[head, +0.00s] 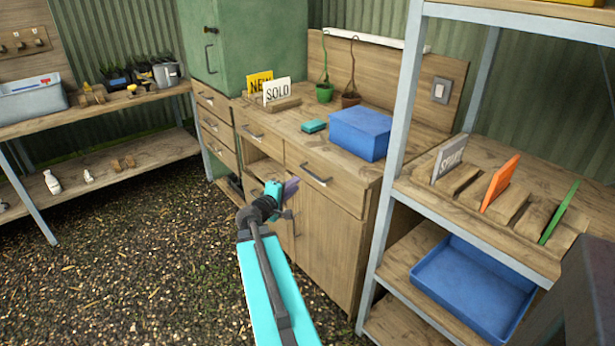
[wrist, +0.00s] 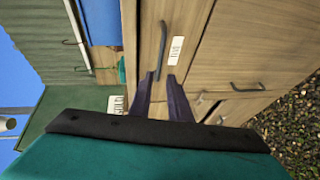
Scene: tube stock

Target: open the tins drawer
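A wooden drawer (head: 325,167) with a dark bar handle (head: 316,175) sits under the worktop, to the right of another drawer, and looks shut. The wrist view shows its front, turned sideways, with the handle (wrist: 161,50) and a small white label (wrist: 176,50) whose words I cannot read surely. My gripper (head: 293,187) is in front of the bench, just left of and below that handle. In the wrist view its two dark purple fingers (wrist: 162,78) are apart, empty, with the tips near one end of the handle. I cannot tell whether they touch it.
The neighbouring drawer (head: 257,134) is shut above an open niche. A blue box (head: 361,133) and signs stand on the worktop (head: 290,120). A metal-framed shelf (head: 400,150) stands close on the right. The gravel floor (head: 150,250) is clear at left.

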